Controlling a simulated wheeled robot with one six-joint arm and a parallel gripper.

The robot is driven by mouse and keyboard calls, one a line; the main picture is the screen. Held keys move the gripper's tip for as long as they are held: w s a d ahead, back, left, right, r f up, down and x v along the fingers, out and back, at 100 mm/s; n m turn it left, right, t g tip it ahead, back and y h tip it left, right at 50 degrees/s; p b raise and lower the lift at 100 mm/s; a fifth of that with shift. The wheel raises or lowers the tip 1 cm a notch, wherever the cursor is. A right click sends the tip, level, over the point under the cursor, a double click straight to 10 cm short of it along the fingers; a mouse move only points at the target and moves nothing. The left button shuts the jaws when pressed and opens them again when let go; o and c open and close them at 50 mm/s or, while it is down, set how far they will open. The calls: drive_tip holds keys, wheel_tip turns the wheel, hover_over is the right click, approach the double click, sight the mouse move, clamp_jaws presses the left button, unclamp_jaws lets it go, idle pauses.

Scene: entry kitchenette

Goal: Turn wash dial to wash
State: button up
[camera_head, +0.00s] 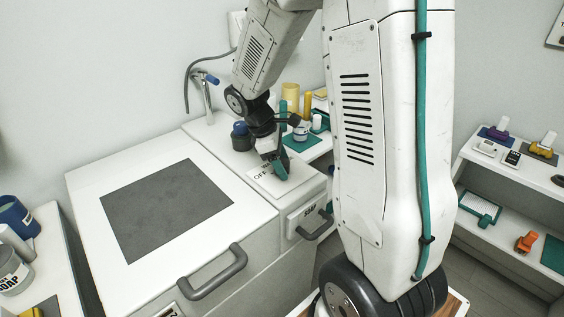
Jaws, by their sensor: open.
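A white label plate (263,182) lies on the white counter section right of the grey panel. Lettering that looks like "OFF" shows on it, partly hidden by my gripper. A teal piece (281,170) stands on the plate, right at my fingertips; it looks like the wash dial, but its pointing direction is unclear. My gripper (274,157) reaches down over the plate from behind, open. I cannot tell whether its fingers touch the teal piece or are around it.
A white lid with a dark grey panel (165,208) and a grey handle (213,272) lies left. A drawer handle (315,226) is in front. A tap (207,100), a dark blue-topped jar (241,137) and yellow containers (290,97) stand behind. Shelves (513,165) hold items at right.

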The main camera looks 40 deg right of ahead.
drive_tip(key=c, duration=1)
drive_tip(key=shift+o, duration=0.2)
drive_tip(key=shift+m, duration=0.4)
drive_tip(key=m+y, duration=0.1)
drive_tip(key=m, duration=0.1)
drive_tip(key=m+g+y, duration=0.1)
drive_tip(key=m, duration=0.2)
drive_tip(key=shift+m, duration=0.3)
drive_tip(key=m+y, duration=0.2)
drive_tip(key=m, duration=0.3)
drive_tip(key=shift+m, duration=0.3)
drive_tip(key=o, duration=1)
drive_tip(key=shift+c, duration=0.2)
